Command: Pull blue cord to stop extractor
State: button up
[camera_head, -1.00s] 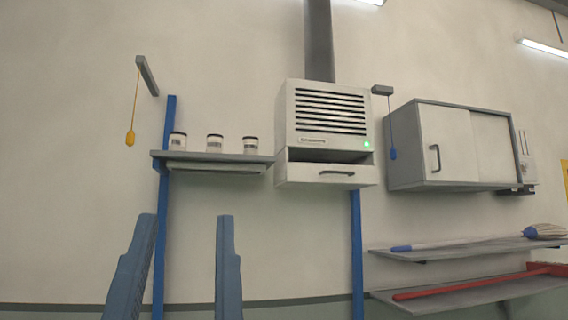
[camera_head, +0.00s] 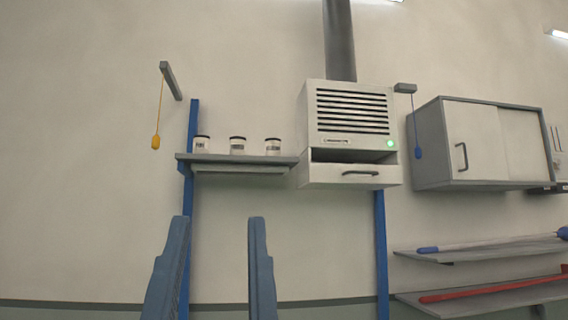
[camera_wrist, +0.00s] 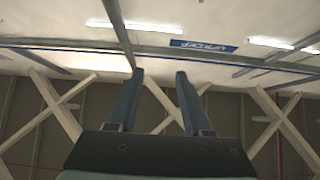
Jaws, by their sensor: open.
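The blue cord (camera_head: 415,125) hangs from a grey bracket (camera_head: 405,88) right of the extractor and ends in a blue pull (camera_head: 418,153). The white extractor (camera_head: 345,120) is on the wall with a lit green lamp (camera_head: 391,144) and a partly open-looking drawer front (camera_head: 350,175). A yellow cord with a yellow pull (camera_head: 155,142) hangs at the left. My gripper (camera_head: 218,220) is open and empty, low in the head view, left of and below the blue cord. In the wrist view my gripper (camera_wrist: 160,74) points at the ceiling; no cord shows there.
A shelf with several jars (camera_head: 237,146) stands left of the extractor, between blue posts (camera_head: 382,245). A wall cabinet (camera_head: 480,145) is close right of the blue cord. Lower right shelves (camera_head: 485,250) hold long-handled tools. The wall between the posts is bare.

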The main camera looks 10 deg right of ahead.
aim_at(418, 154)
jog(key=i+l+z, duration=0.2)
jog(key=i+l, duration=0.85)
jog(key=l, duration=0.3)
jog(key=i+l+z, duration=0.15)
jog(key=i+l, duration=0.95)
jog(key=l, duration=0.1)
